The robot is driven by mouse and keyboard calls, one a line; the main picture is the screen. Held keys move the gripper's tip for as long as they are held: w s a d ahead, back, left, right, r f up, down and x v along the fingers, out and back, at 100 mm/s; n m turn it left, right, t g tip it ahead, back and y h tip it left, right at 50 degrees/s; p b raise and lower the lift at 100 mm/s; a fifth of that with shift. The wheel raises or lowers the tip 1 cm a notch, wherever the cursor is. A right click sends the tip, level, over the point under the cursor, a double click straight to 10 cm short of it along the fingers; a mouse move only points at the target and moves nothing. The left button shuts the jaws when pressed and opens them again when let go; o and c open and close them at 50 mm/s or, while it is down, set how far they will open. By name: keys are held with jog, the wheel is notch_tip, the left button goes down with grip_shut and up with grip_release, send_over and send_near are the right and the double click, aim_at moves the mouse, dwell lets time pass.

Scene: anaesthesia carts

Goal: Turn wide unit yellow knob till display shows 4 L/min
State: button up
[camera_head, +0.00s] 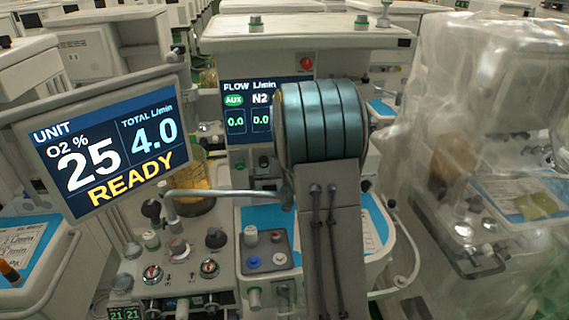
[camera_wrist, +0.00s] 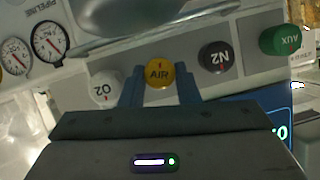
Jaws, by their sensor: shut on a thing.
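The yellow AIR knob (camera_wrist: 159,73) is in the middle of the wrist view, its red mark at the top. My gripper (camera_wrist: 159,84) has its two blue fingers on either side of this knob and is shut on it. The fingers' exact contact is partly hidden by the knob. In the head view my arm hides the gripper and the knob. The flow display (camera_head: 237,84) there reads 0.0 for AUX and N2, and its right part is hidden behind my arm. The unit screen (camera_head: 115,147) reads O2 25 %, TOTAL 4.0 L/min and READY.
A white O2 knob (camera_wrist: 104,90) sits left of the yellow one. A black N2 knob (camera_wrist: 216,58) and a green AUX knob (camera_wrist: 283,40) are to the right. Gauges (camera_wrist: 49,41) are at the left. A plastic-covered cart (camera_head: 480,130) stands at right in the head view.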

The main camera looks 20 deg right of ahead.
jog(key=o, duration=0.7)
jog(key=b+v, duration=0.2)
jog(key=v, duration=1.1)
jog(key=shift+s+a, duration=0.15)
jog(key=shift+s, duration=0.2)
jog(key=shift+r, duration=0.15)
jog(key=s+a+f+n+g+y, duration=0.1)
jog(key=s+a+n+g, duration=0.1)
jog(key=s+a+g, duration=0.3)
jog(key=s+a+f+n+g+y, duration=0.1)
jog(key=s+a+g, duration=0.4)
jog(key=s+a, duration=0.6)
jog(key=s+n, duration=0.1)
jog(key=s, duration=0.5)
jog(key=shift+f+n+y, duration=0.25)
jog(key=shift+n+y, duration=0.05)
